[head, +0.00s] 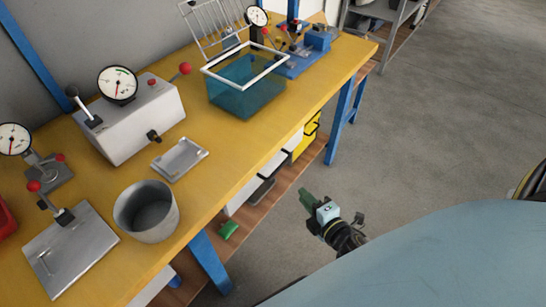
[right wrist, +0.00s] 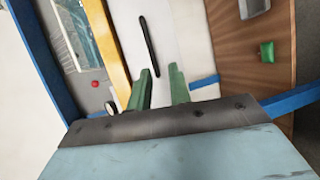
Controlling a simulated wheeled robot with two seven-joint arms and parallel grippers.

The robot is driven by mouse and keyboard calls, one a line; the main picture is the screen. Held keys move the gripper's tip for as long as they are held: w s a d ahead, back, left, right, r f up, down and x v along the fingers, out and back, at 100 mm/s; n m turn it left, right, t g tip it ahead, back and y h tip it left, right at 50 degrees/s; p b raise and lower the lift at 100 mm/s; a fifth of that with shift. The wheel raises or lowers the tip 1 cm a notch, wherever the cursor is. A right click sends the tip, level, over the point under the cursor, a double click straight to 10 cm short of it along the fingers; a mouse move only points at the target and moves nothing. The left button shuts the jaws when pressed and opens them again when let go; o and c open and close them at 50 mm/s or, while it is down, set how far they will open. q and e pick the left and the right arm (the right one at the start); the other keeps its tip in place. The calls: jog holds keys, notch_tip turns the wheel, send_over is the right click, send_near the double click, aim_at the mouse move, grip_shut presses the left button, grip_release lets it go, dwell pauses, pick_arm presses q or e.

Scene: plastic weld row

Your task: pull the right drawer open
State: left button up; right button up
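In the right wrist view a white drawer front (right wrist: 190,45) lies under the yellow bench edge and carries a long black bar handle (right wrist: 148,45). My right gripper (right wrist: 163,72) has its two green fingers apart, with nothing between them. The fingertips point at the white front, a little short of the handle and offset to one side of it. In the head view my right gripper (head: 306,194) is over the aisle in front of the bench, with the white front (head: 240,198) partly hidden under the bench top. The drawer looks shut. My left gripper is out of view.
The yellow bench top (head: 225,155) holds gauges, a teal bin (head: 240,98), a metal cup (head: 146,210) and a small tray (head: 179,159). Blue legs (head: 209,262) stand beside the drawers. A green block (head: 228,230) lies on the wooden shelf below.

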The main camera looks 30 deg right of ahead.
jog(key=r, duration=0.1)
send_near(281, 165)
jog(key=w+f, duration=0.1)
jog(key=w, duration=0.1)
jog(key=shift+n, duration=0.3)
jog(key=b+x, duration=0.1)
jog(key=x, duration=0.7)
jog(key=shift+a+b, duration=0.1)
jog(key=shift+b, duration=0.3)
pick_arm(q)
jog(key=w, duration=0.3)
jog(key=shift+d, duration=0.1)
pick_arm(e)
grip_shut()
